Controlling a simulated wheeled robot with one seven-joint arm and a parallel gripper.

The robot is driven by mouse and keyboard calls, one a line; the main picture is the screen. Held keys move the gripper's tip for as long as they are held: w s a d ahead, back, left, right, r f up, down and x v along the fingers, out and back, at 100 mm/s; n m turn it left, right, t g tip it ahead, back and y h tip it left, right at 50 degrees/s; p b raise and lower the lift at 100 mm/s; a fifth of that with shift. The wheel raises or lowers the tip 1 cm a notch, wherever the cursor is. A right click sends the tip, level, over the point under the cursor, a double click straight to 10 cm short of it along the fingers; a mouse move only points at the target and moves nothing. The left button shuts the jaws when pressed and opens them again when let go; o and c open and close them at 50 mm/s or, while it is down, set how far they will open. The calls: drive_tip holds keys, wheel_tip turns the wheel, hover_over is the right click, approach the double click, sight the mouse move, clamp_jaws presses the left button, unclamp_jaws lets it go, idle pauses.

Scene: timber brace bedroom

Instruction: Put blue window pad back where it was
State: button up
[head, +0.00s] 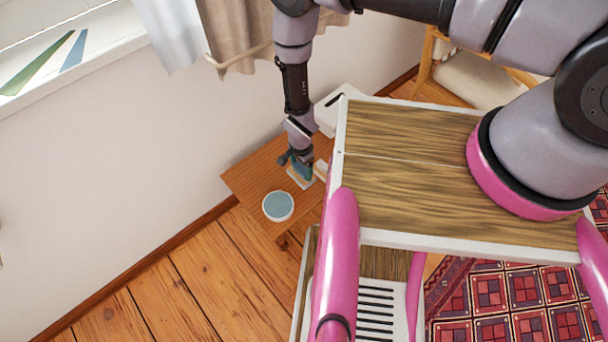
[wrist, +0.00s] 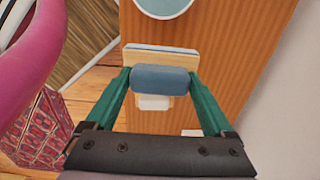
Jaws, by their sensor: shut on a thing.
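My gripper (wrist: 162,80) is shut on the blue window pad (wrist: 160,76), a rounded blue block held crosswise between its two green fingers. In the head view my gripper (head: 301,168) reaches down low over a small wooden table (head: 248,178). A flat beige piece with a blue and white edge (wrist: 160,52) lies right beyond the pad in the wrist view. A small white block (wrist: 153,102) shows on the near side of the pad. I cannot tell whether the pad touches the beige piece or is just above it.
A round white dish with a blue-grey top (head: 278,206) stands on the table near its front edge. A white box-like thing (head: 334,106) is behind my gripper. The wall and curtain (head: 228,35) are close on the left. Open plank floor (head: 180,285) lies in front.

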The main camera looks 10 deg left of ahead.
sight(301, 175)
drive_tip(key=f, duration=0.6)
drive_tip(key=shift+w, duration=0.3)
wheel_tip(301, 175, down, 4)
drive_tip(key=o, duration=0.9)
wheel_tip(301, 175, up, 12)
drive_tip(key=shift+r, duration=0.1)
